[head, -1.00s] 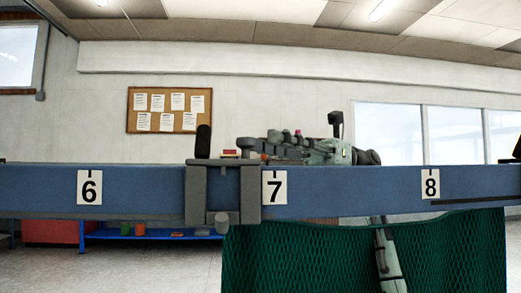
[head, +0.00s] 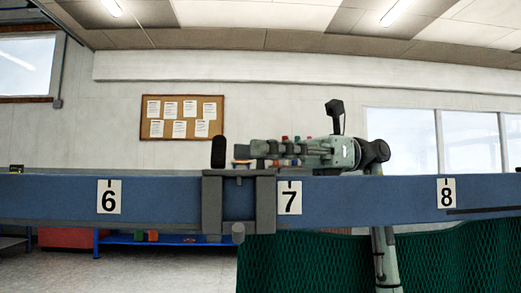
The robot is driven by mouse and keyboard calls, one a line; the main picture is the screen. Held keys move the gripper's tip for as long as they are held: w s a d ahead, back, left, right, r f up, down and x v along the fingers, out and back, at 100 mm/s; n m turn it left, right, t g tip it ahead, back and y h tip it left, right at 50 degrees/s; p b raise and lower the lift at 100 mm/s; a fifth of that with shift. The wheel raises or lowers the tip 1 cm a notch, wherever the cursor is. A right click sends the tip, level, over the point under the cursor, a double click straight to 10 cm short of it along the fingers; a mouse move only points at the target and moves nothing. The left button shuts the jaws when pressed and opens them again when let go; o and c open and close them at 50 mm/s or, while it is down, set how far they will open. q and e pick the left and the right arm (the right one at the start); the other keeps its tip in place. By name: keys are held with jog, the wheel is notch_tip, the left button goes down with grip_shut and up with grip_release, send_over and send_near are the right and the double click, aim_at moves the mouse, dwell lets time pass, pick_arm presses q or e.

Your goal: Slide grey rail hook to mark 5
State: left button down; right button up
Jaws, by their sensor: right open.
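The grey rail hook (head: 212,206) straddles the blue rail (head: 160,202) between plates 6 (head: 109,197) and 7 (head: 289,198), close beside 7. A black upright handle (head: 218,152) rises from its left side, and a round knob (head: 238,233) sits at its lower edge. My right gripper (head: 250,152) is open and points left above the rail, its tip a little right of the black handle. I cannot tell whether it touches the hook. Plate 8 (head: 446,193) is at the right. Mark 5 is not in view. My left gripper is not in view.
A green net (head: 300,264) hangs below the rail at the right. Behind the rail at lower left are a blue bench (head: 165,240) and a red box (head: 66,238). The rail's top left of the handle looks clear as far as plate 6.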

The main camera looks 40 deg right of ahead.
jog(key=shift+c, duration=0.2)
grip_shut()
jog(key=shift+a, duration=0.1)
